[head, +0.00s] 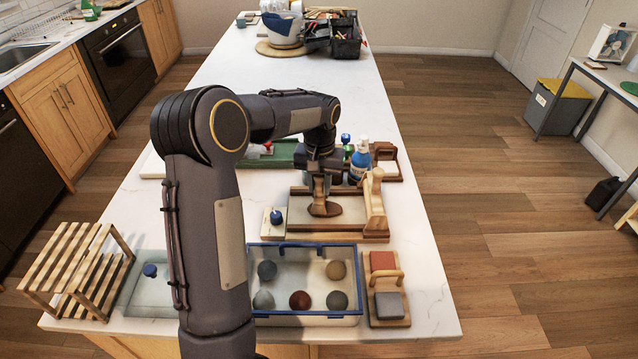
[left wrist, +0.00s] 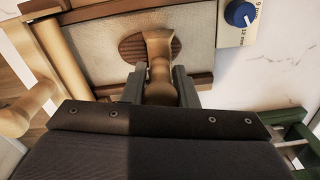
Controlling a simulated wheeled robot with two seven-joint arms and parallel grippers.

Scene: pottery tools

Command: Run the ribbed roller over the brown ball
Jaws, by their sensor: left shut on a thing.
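My left gripper (head: 320,192) points down over the pale work board (head: 350,212). In the left wrist view, its two jaws (left wrist: 160,85) are shut on a light wooden handle (left wrist: 160,92). The tool's far end lies over a flat brown oval piece (left wrist: 132,46) with fine ridges, which also shows in the head view (head: 322,210). I cannot tell whether the tool touches it, and a ribbed roller surface is not clear. A red-brown ball (head: 300,300) sits in the blue-rimmed tray (head: 262,318). My right gripper is not in view.
A wooden roller-like piece (head: 375,198) stands at the board's right end. A blue knob (head: 276,217) is at its left. Bottles (head: 360,160) and a green tray (head: 285,154) are behind. A slatted rack (head: 75,270) stands front left; the far counter middle is clear.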

